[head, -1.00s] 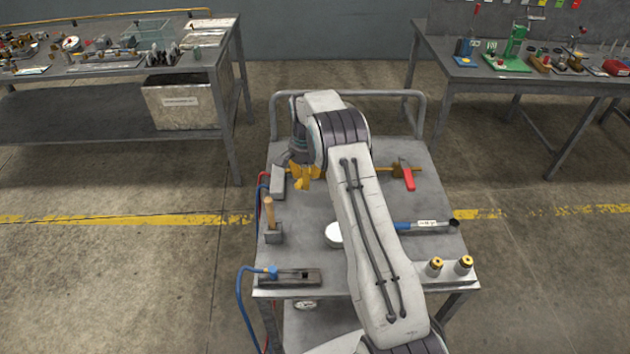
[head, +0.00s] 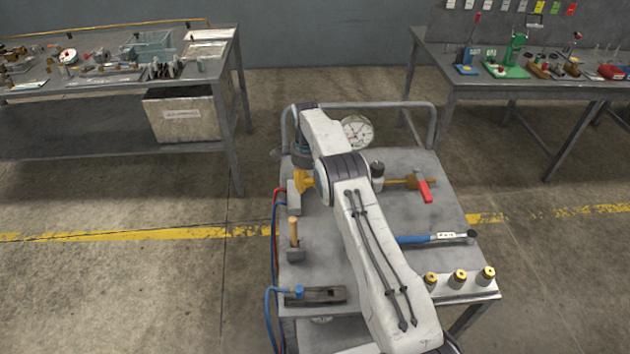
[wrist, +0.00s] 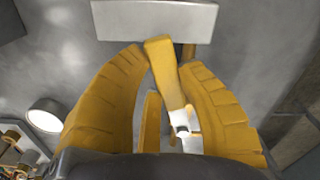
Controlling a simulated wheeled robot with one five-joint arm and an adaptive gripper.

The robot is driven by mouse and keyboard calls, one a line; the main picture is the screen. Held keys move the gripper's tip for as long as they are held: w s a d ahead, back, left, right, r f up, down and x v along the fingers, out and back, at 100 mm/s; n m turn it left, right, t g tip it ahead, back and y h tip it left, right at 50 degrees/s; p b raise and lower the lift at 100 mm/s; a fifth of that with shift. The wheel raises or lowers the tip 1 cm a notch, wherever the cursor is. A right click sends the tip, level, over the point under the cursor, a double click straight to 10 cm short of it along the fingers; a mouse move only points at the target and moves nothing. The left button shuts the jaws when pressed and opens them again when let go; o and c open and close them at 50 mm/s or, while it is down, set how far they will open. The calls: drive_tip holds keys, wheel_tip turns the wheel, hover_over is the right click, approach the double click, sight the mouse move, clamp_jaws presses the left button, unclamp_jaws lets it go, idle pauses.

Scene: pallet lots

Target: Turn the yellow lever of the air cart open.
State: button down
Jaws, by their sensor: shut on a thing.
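The yellow lever (wrist: 163,62) shows in the wrist view between the two yellow fingers of my gripper (wrist: 166,60), which is shut on it. The lever stands slightly tilted, with its top end just below a pale grey block (wrist: 155,20). A white fitting (wrist: 181,120) shows low between the fingers. In the head view my gripper (head: 304,182) is at the left side of the grey air cart (head: 390,215), beside the grey block (head: 293,198). The lever cannot be told apart from the fingers there.
A red lever (head: 424,190) sits on the brass pipe at right. A round gauge (head: 357,132) stands at the back. A wooden-handled hammer (head: 293,232), a blue-handled tool (head: 415,239) and several brass-topped fittings (head: 460,278) are on the cart. Blue and red hoses run along its left edge.

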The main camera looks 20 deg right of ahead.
drive_tip(key=shift+w+f+m, duration=0.15)
drive_tip(key=shift+w+m, duration=0.05)
drive_tip(key=shift+m, duration=0.1)
idle(0.4)
drive_tip(key=c, duration=0.8)
unclamp_jaws()
